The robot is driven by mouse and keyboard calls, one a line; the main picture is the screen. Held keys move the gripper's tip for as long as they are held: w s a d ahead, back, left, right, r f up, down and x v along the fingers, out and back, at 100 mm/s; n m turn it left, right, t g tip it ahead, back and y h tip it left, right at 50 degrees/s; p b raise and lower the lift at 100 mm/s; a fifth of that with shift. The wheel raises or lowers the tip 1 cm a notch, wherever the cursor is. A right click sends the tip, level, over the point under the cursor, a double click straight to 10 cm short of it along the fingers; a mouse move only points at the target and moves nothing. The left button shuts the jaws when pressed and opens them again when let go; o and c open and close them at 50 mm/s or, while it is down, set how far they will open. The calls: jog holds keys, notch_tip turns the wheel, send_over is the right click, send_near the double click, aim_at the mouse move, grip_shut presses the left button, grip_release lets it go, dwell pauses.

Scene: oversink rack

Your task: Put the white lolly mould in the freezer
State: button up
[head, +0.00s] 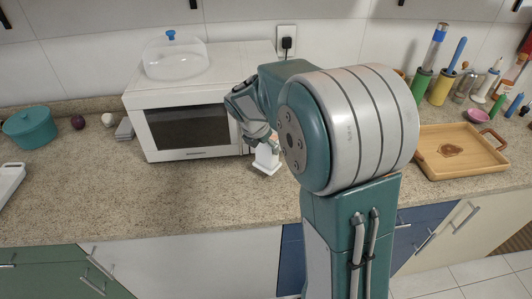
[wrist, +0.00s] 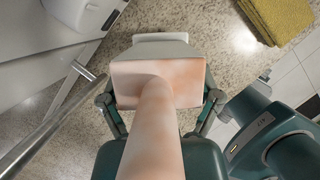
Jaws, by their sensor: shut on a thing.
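The white lolly mould (head: 267,158) is at the counter just in front of the microwave's right end, below my gripper (head: 262,137). In the wrist view the white mould (wrist: 130,82) has a broad block-like body, with a pale, tapering stem rising toward the camera. My gripper (wrist: 160,100) is shut on it, one finger on each side. I cannot tell whether its base touches the counter. My arm hides part of the counter behind and to the right of it. I cannot make out a freezer in either view.
A white microwave (head: 190,125) stands close behind the mould, with a clear dome (head: 175,58) on top. A teal pot (head: 28,127) is at left, and a wooden tray (head: 462,165) at right. The counter's front left is mostly clear. A yellow cloth (wrist: 277,15) shows in the wrist view.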

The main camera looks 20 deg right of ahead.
aim_at(264, 149)
jog(key=shift+w+f, duration=0.1)
jog(key=shift+f, duration=1.6)
jog(key=o, duration=1.1)
jog(key=shift+f, duration=0.1)
